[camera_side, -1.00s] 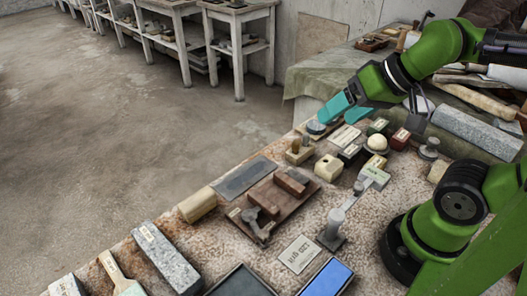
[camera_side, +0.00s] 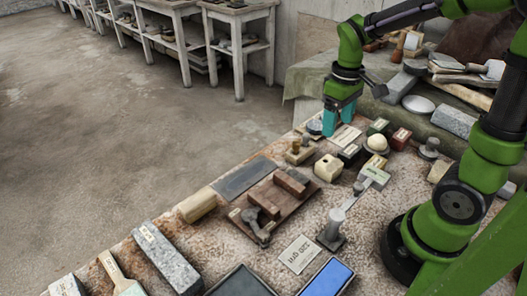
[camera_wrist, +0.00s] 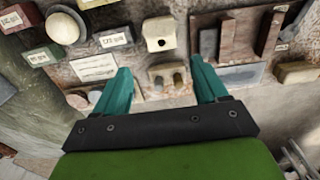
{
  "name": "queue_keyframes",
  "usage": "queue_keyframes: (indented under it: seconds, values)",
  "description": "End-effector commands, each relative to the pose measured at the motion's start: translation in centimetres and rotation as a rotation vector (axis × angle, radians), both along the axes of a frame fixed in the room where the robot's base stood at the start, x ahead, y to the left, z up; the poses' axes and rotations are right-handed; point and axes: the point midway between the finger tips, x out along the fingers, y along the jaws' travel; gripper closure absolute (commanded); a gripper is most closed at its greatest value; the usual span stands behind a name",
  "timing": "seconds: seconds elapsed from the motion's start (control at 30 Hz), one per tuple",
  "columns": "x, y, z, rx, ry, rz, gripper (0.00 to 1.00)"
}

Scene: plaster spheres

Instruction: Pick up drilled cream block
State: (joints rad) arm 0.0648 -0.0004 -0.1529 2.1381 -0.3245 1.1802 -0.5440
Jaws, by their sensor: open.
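The drilled cream block (camera_side: 328,168) sits on the speckled bench top, right of the brown wooden board in the side view. In the wrist view the block (camera_wrist: 159,34) lies near the top centre, with a dark hole in its facing side. My gripper (camera_side: 332,130) points down above the bench, behind the block and apart from it in the side view. Its teal fingers (camera_wrist: 162,78) are spread open and empty in the wrist view, and the block lies beyond their tips.
A small wooden piece with pegs (camera_side: 299,151) stands left of the block. A white ball on a base (camera_side: 377,144) and several small labelled boxes (camera_side: 350,153) stand to its right. The brown board (camera_side: 275,205) holds dark blocks. A paper card (camera_side: 345,137) lies behind.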

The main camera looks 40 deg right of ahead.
Motion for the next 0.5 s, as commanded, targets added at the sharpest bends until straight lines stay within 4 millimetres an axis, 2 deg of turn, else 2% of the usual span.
queue_keyframes:
  seconds: [0.1,0.3,0.5]
  values:
    - [-0.1,0.0,-2.8,0.001,0.008,-0.001,0.28]
    - [-0.2,0.0,-7.0,0.001,0.006,-0.003,0.28]
    - [-0.1,0.0,-9.3,0.001,0.001,-0.004,0.28]
